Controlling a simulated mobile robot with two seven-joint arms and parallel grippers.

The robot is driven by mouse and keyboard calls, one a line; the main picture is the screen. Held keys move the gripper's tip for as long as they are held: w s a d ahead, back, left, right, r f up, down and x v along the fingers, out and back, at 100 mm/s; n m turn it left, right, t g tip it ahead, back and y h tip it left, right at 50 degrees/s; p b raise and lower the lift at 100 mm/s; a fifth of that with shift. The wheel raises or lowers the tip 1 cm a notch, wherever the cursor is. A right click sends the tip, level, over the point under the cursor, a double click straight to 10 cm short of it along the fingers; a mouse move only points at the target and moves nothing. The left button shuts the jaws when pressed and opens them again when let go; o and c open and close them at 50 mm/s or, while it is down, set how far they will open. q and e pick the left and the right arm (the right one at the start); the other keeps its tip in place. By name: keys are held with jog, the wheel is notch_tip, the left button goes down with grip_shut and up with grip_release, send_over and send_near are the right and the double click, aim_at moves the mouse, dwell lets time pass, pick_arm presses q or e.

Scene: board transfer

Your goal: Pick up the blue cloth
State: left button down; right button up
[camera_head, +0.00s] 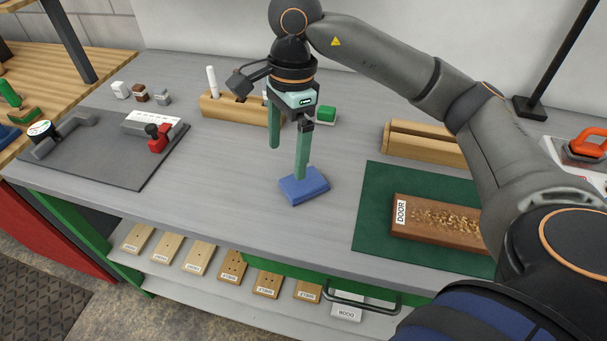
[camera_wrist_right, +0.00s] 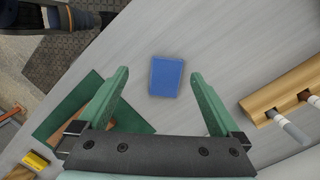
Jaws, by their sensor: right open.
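The blue cloth (camera_head: 304,187) is a small folded pad lying flat on the grey worktop, left of the green mat. My right gripper (camera_head: 288,163) points down over it with its green fingers apart and nothing between them. In the head view one finger overlaps the cloth's back edge, and the other hangs to the left. In the right wrist view the cloth (camera_wrist_right: 166,77) lies beyond the fingers, roughly between the tips (camera_wrist_right: 160,72). It appears to be below the fingertips; contact cannot be told. My left gripper is not in view.
A brown board labelled DOOR (camera_head: 432,222) lies on the green mat (camera_head: 375,205) at right. A dark mat (camera_head: 100,172) with tools is at left. Worktop around the cloth is clear.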

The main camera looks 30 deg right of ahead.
jog(key=w+d+r+h, duration=0.1)
jog(key=d+h, duration=0.1)
jog(key=d, duration=0.2)
send_over(299, 184)
jog(key=f, duration=0.3)
jog(key=f+b, duration=0.1)
jog(key=f, duration=0.1)
jog(key=shift+d+f, duration=0.3)
jog(key=shift+d, duration=0.05)
jog(key=shift+a+f+p, duration=0.2)
jog(key=shift+f, duration=1.4)
jog(key=shift+a+f+p, duration=0.15)
jog(key=shift+f+p, duration=0.05)
jog(key=shift+f, duration=1.35)
jog(key=c, duration=1.3)
jog(key=shift+w+r+b, duration=0.15)
jog(key=shift+r+b, duration=0.2)
jog(key=shift+r, duration=1)
jog(key=s+a+r, duration=0.7)
jog(key=s+r, duration=0.3)
jog(key=s, duration=0.2)
jog(key=shift+a+r+p, duration=0.2)
jog(key=shift+p, duration=0.15)
